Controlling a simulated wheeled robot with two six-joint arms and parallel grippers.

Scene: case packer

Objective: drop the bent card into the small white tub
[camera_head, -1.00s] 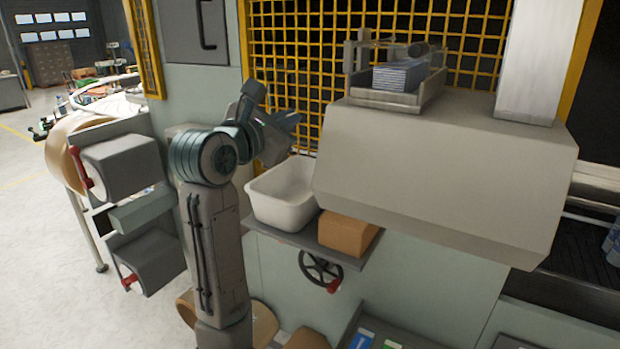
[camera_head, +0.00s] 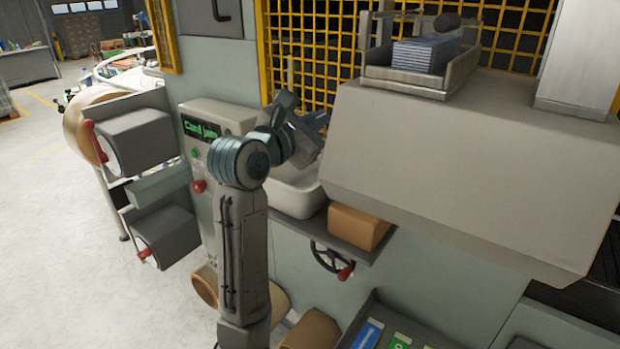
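The small white tub (camera_head: 296,198) stands on a grey shelf beside the machine. My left arm and gripper hide much of its upper part. My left gripper (camera_head: 310,130) is in front of and above the tub in this view, pointing away to the right. Its fingers are dark and overlap the background, so I cannot tell whether they are open or shut. I cannot make out the bent card; it may be hidden at the gripper. My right gripper is not in view.
A brown block (camera_head: 358,227) sits on the shelf right of the tub, above a handwheel (camera_head: 332,258). A large grey hood (camera_head: 460,165) bounds the right side. A control panel (camera_head: 207,130) with a green-lettered display stands left of the gripper. A yellow mesh guard (camera_head: 325,45) is behind.

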